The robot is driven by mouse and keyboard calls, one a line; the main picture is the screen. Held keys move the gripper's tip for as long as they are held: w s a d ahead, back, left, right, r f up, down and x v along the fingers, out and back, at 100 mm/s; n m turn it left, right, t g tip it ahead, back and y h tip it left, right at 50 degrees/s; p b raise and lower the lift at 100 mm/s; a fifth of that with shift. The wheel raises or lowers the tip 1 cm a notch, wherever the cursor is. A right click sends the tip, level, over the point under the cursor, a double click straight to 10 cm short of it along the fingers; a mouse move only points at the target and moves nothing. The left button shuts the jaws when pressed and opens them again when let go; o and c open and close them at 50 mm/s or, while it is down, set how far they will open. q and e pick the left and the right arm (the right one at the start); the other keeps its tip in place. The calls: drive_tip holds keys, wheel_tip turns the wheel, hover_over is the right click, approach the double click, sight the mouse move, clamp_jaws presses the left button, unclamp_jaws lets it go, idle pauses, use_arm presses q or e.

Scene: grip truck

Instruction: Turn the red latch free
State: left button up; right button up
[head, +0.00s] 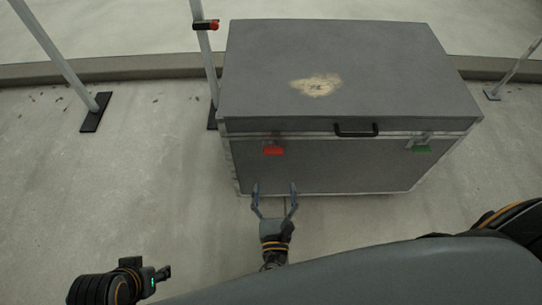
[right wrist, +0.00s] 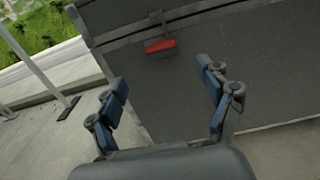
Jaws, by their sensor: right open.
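The red latch (head: 273,151) is on the front of a grey case, just below the lid seam and left of the black handle. It also shows in the right wrist view (right wrist: 160,46), above and between the fingers. My right gripper (head: 274,186) is open and empty in front of the case, below the red latch and apart from it. Its fingers show in the right wrist view (right wrist: 164,82), spread wide. The dark part at the lower left of the head view may be my left arm; no left gripper fingers can be made out.
The grey case (head: 370,178) stands on a concrete floor with its lid shut. A black handle (head: 356,130) and a green latch (head: 421,148) are on its front. A grey pole (head: 205,60) stands close at its left. The floor at the left is mostly clear.

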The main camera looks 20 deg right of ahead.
sight(274, 154)
drive_tip(key=b+x, duration=0.1)
drive_tip(key=x, duration=1)
drive_tip(key=shift+w+f, duration=0.1)
drive_tip(key=shift+w, duration=0.15)
drive_tip(key=shift+c, duration=0.4)
drive_tip(key=c, duration=1.1)
